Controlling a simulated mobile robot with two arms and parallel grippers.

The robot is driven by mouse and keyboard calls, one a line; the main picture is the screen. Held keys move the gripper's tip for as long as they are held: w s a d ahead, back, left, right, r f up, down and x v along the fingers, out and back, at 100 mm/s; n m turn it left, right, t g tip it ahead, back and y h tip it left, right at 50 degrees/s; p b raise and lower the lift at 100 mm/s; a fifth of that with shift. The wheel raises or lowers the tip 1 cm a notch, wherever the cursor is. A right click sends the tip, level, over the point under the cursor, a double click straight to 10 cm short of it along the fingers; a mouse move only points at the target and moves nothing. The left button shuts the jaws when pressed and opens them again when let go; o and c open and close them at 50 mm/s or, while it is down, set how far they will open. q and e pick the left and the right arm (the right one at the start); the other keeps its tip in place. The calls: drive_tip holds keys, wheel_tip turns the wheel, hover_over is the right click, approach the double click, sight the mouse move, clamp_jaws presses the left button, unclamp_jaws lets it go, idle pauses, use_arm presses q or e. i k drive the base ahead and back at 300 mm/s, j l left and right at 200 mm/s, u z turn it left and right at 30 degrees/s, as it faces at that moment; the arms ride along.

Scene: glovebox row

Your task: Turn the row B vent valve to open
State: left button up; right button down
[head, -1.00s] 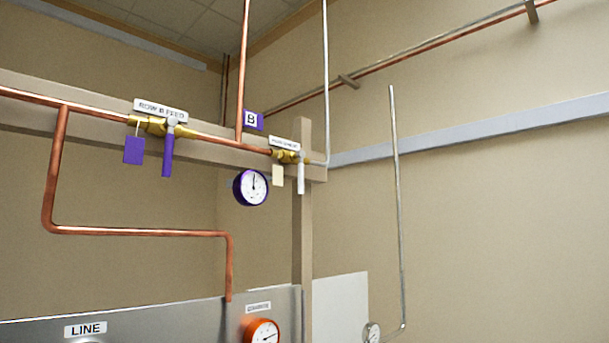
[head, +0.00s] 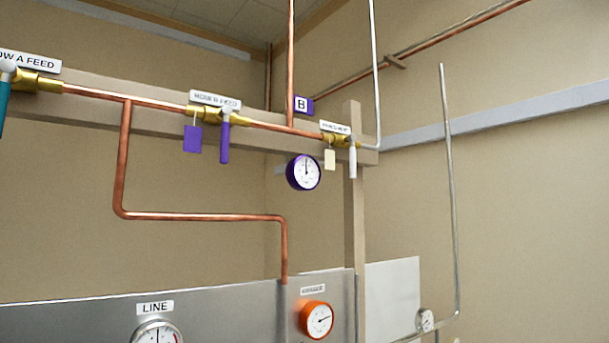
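The likely row B vent valve (head: 341,140) is a brass valve at the right end of the copper pipe. Its white lever handle (head: 353,158) hangs straight down, across the pipe. A cream tag (head: 330,159) hangs beside it, and the small label (head: 336,127) above is too blurred to read. The row B feed valve (head: 222,116) is to the left, with a purple lever (head: 225,143) hanging down and a purple tag (head: 193,139). A purple B sign (head: 303,105) is above the pipe. Neither of my grippers is in view.
A purple-rimmed gauge (head: 304,172) hangs below the pipe. The row A feed valve (head: 36,80) is at far left. A grey panel (head: 230,310) below carries a LINE gauge (head: 157,332) and an orange gauge (head: 317,319). A thin grey pipe (head: 450,180) rises at right.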

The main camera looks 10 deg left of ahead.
sight(351, 137)
drive_tip(key=i+l+u, duration=0.1)
drive_tip(key=u, duration=0.35)
drive_tip(key=l+u, duration=0.25)
drive_tip(key=u, duration=0.25)
drive_tip(key=i+l+u, duration=0.1)
drive_tip(key=l+u, duration=0.15)
drive_tip(key=u, duration=0.2)
drive_tip(key=l+u, duration=0.2)
drive_tip(key=u, duration=0.25)
drive_tip(key=l+u, duration=0.1)
drive_tip(key=l, duration=0.35)
drive_tip(key=k+l+u, duration=0.15)
drive_tip(key=l, duration=0.3)
drive_tip(key=l+u, duration=0.1)
drive_tip(key=l, duration=0.35)
drive_tip(key=k+l+u, duration=0.15)
drive_tip(key=l, duration=0.25)
drive_tip(key=k+l+u, duration=0.1)
drive_tip(key=l, duration=0.35)
drive_tip(key=k+l+u, duration=0.15)
drive_tip(key=l, duration=0.25)
drive_tip(key=k+l+u, duration=0.1)
drive_tip(key=l, duration=0.3)
drive_tip(key=k, duration=0.1)
